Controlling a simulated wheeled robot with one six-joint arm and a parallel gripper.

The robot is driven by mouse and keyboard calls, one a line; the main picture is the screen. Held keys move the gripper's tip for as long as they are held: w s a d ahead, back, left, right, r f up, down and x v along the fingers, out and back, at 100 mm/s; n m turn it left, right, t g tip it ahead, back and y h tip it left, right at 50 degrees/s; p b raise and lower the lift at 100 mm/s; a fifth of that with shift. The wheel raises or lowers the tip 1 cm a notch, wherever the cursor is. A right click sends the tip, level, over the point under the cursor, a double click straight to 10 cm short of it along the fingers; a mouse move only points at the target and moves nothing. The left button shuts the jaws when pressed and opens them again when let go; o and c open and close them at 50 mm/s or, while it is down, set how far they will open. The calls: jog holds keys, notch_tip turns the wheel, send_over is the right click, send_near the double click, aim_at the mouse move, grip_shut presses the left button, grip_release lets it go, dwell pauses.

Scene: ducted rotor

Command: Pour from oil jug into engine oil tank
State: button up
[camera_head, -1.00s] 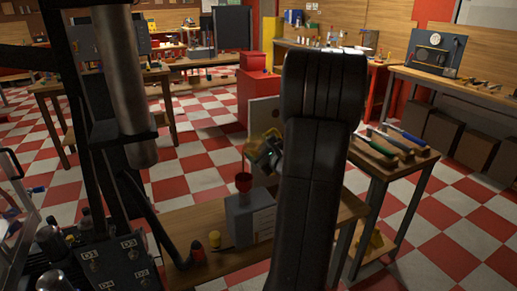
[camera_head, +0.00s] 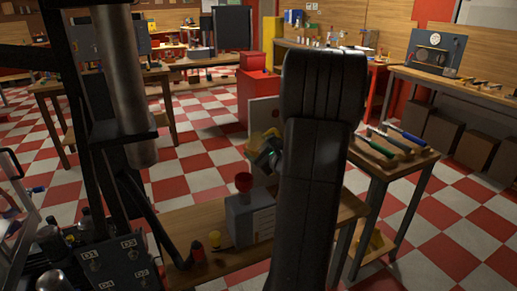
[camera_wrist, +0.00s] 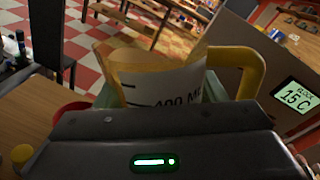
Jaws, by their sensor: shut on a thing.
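The oil jug (camera_wrist: 150,72) is yellow with a handle and a pale marked label, close in front of my gripper (camera_wrist: 165,105) in the wrist view. My gripper is shut on the jug. In the head view the jug (camera_head: 258,138) is partly hidden behind my gripper (camera_head: 269,155) and arm. The engine oil tank (camera_head: 250,220) is a grey box on a low wooden bench, with a red funnel (camera_head: 243,182) on top. The jug is above the funnel, apart from it. No stream shows between them. The funnel's red rim (camera_wrist: 68,110) also shows in the wrist view.
A yellow cap (camera_head: 214,240) and a small red-topped item (camera_head: 197,251) stand on the bench (camera_head: 190,222) left of the tank. A side table (camera_head: 408,160) with several tools is to the right. A red cabinet (camera_head: 258,95) stands behind.

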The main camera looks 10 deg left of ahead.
jog(key=shift+f+b, duration=0.15)
jog(key=shift+b, duration=0.2)
jog(key=shift+f+n+b, duration=0.2)
jog(key=shift+n+b, duration=0.2)
jog(key=shift+b, duration=0.2)
jog(key=shift+f+n+b, duration=0.3)
jog(key=shift+n+b, duration=0.1)
jog(key=shift+b, duration=0.3)
dwell(1.8)
jog(key=shift+w+d+f+n+h+b, duration=0.1)
jog(key=shift+n+h+b, duration=0.2)
jog(key=shift+n+b, duration=0.5)
dwell(3.8)
